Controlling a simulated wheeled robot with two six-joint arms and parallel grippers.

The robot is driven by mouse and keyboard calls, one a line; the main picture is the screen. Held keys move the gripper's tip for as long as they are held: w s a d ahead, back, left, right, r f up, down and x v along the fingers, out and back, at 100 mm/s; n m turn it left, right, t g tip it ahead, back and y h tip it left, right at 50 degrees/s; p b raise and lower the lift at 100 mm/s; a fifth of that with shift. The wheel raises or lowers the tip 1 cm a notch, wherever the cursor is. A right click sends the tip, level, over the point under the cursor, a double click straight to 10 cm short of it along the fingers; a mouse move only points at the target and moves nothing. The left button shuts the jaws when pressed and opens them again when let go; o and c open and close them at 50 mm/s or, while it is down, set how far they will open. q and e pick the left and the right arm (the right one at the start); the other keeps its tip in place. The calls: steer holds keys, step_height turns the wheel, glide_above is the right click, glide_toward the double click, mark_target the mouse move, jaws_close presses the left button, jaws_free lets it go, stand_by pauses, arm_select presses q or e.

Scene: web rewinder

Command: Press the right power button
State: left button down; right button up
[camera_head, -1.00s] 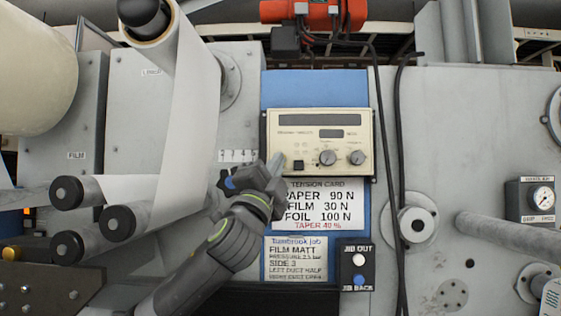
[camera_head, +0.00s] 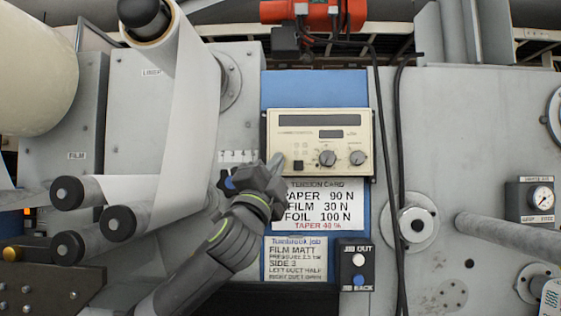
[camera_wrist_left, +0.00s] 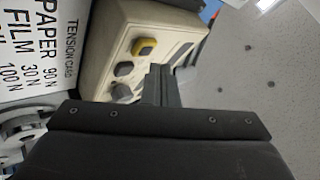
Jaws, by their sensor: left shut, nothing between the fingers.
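The cream control panel (camera_head: 320,120) has a dark display, a small dark square button (camera_head: 298,165) and two round knobs, a left one (camera_head: 327,158) and a right one (camera_head: 358,158). I cannot read any power label on it. My left gripper (camera_head: 274,164) is shut and empty, its tip at the panel's lower left, just left of the square button; I cannot tell whether it touches. In the left wrist view the closed fingers (camera_wrist_left: 160,85) stand in front of the panel (camera_wrist_left: 115,40), partly hiding it. My right gripper is out of view.
Below the panel are a tension card (camera_head: 320,205), a job sheet (camera_head: 295,262) and a jib box (camera_head: 356,265) with a white and a blue button. A dark cable (camera_head: 398,200) hangs to the right. Web rollers (camera_head: 118,222) stand at the left.

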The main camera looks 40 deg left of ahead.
arm_select(q)
steer(key=shift+w, duration=0.1)
stand_by(0.5)
steer(key=shift+w+a, duration=0.3)
steer(key=shift+w+a, duration=0.25)
stand_by(0.7)
steer(key=shift+s+d, duration=0.55)
steer(key=shift+s, duration=0.1)
steer(key=s+d, duration=0.2)
steer(key=s+d+b, duration=0.1)
steer(key=s+d, duration=0.1)
steer(key=shift+s, duration=0.25)
stand_by(0.3)
stand_by(0.5)
